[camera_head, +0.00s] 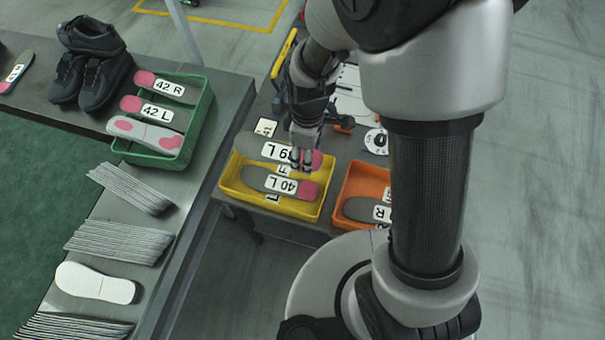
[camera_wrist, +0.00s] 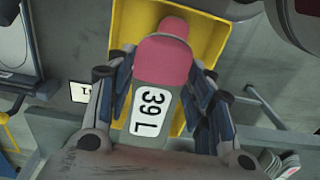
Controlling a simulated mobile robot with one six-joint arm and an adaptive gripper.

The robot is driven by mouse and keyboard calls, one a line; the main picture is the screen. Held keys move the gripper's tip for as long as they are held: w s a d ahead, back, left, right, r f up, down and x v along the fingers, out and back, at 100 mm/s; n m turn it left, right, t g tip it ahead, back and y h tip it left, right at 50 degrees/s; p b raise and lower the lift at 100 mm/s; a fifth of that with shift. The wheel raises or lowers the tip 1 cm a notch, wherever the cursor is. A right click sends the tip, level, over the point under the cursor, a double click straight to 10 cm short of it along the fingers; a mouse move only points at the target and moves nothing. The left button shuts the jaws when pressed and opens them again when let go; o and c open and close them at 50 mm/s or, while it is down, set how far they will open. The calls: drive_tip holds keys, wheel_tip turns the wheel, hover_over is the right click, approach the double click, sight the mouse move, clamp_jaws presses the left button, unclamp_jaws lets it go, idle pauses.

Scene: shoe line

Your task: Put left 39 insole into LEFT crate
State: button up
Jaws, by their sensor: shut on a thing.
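The left 39 insole (camera_head: 249,146) is grey with a pink heel and a white "39 L" label. It shows large in the wrist view (camera_wrist: 165,65), between the fingers of my gripper (camera_wrist: 162,95). My gripper (camera_head: 303,160) is shut on it near its pink end and holds it over the yellow crate (camera_head: 226,184). The yellow crate also shows behind the insole in the wrist view (camera_wrist: 210,40). A "40 L" insole (camera_head: 256,179) lies in the yellow crate. The crate's own label is mostly covered by the insoles.
An orange crate (camera_head: 345,184) with an insole marked "R" stands right of the yellow crate. A green crate (camera_head: 201,117) with 42 R and 42 L insoles stands on the left table, beside black shoes (camera_head: 92,62) and stacks of grey insoles (camera_head: 120,240).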

drive_tip(key=b, duration=0.4)
hover_over(305, 181)
wheel_tip(305, 181, down, 12)
drive_tip(key=shift+r, duration=0.1)
drive_tip(key=shift+f+b, duration=0.35)
drive_tip(key=shift+f, duration=0.3)
drive_tip(key=o, duration=1)
drive_tip(key=shift+r, duration=0.1)
wheel_tip(305, 181, up, 13)
drive_tip(key=p, duration=0.5)
drive_tip(key=shift+w+d+r+p, duration=0.1)
drive_tip(key=shift+w+p, duration=0.05)
drive_tip(key=shift+p, duration=0.25)
